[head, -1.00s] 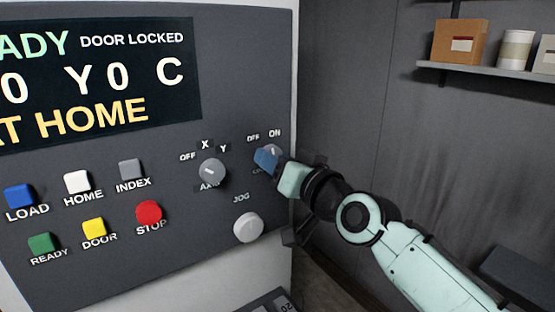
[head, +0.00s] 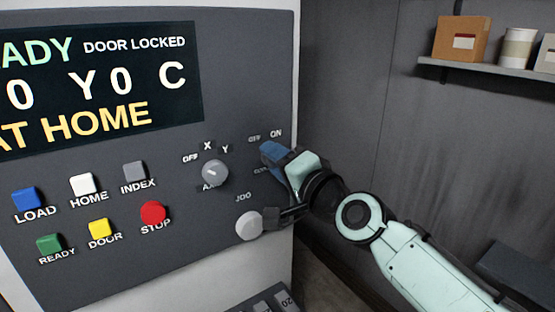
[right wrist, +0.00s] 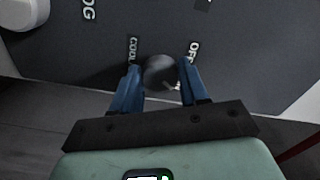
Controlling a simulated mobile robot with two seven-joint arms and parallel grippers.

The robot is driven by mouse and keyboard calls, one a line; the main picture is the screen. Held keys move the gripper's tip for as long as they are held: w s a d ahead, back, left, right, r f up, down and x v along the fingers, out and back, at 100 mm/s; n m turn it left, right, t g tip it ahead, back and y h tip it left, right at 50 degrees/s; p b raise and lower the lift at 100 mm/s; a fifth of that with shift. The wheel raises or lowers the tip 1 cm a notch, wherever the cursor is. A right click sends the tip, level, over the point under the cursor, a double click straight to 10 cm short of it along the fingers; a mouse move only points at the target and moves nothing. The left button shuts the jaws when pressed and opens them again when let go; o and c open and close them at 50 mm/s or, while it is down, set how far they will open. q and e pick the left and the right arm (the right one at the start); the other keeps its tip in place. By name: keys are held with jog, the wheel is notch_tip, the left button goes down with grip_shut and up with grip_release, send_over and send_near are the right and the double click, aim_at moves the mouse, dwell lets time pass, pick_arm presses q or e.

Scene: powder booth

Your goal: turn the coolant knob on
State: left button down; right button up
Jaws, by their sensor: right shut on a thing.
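The coolant knob (right wrist: 160,72) is a round dark grey knob, seen in the right wrist view between my two blue fingers. My right gripper (head: 272,153) is shut on it, one finger on either side; it also shows in the right wrist view (right wrist: 159,68). In the head view the fingers hide the knob. The ON label (head: 276,133) and OFF label (head: 254,139) stand just above the fingers. A small pale mark shows at the knob's edge in the wrist view, but I cannot tell its setting. My left gripper is not in view.
The axis knob (head: 215,172) is left of my gripper, and the pale jog knob (head: 249,225) is below it, close to my wrist. Several coloured buttons, including the red stop button (head: 153,212), sit further left. A shelf (head: 480,67) with boxes hangs at the right.

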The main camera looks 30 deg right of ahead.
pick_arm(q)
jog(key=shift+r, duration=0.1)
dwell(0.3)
pick_arm(e)
jog(key=o, duration=1.1)
jog(key=shift+c, duration=0.2)
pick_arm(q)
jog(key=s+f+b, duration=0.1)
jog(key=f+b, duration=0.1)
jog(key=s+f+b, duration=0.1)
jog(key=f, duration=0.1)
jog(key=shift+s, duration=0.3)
pick_arm(e)
jog(key=s+d, duration=0.1)
jog(key=s, duration=1.2)
jog(key=shift+s, duration=0.2)
